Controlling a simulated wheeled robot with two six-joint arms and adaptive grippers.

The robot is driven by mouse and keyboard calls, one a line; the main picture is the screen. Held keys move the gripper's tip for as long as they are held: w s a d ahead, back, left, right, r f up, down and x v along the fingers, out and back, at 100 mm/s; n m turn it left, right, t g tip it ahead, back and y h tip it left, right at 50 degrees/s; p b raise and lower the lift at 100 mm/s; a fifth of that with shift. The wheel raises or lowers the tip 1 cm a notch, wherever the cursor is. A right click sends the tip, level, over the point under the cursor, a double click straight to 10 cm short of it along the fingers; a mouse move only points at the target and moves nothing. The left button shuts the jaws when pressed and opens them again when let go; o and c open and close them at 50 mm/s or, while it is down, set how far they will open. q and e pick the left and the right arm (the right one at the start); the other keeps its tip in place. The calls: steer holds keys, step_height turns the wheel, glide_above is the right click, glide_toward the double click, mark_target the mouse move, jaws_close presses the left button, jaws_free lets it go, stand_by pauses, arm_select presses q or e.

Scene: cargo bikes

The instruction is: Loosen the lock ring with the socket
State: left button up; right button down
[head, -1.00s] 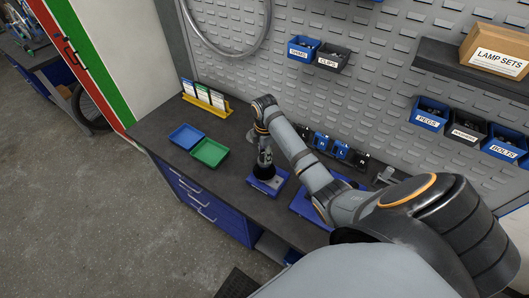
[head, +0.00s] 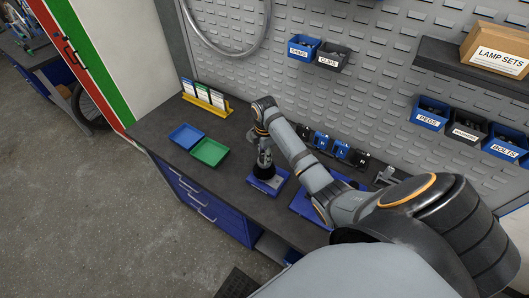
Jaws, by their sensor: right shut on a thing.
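My right gripper (head: 264,168) points down over a small blue tray or block (head: 276,186) on the dark workbench. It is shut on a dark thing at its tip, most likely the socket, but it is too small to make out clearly. The lock ring cannot be told apart; the gripper and what it holds cover that spot. Whether the held thing touches what lies below cannot be told. My left gripper is not in view.
A blue tray (head: 186,131) and a green tray (head: 209,152) lie left of my gripper. A yellow card rack (head: 208,99) stands behind them. A larger blue tray (head: 304,205) lies partly under my right arm.

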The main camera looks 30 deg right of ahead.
steer(key=shift+f, duration=0.5)
steer(key=c, duration=1.4)
jaws_free()
jaws_close()
steer(key=shift+n, duration=0.8)
steer(key=shift+r, duration=0.1)
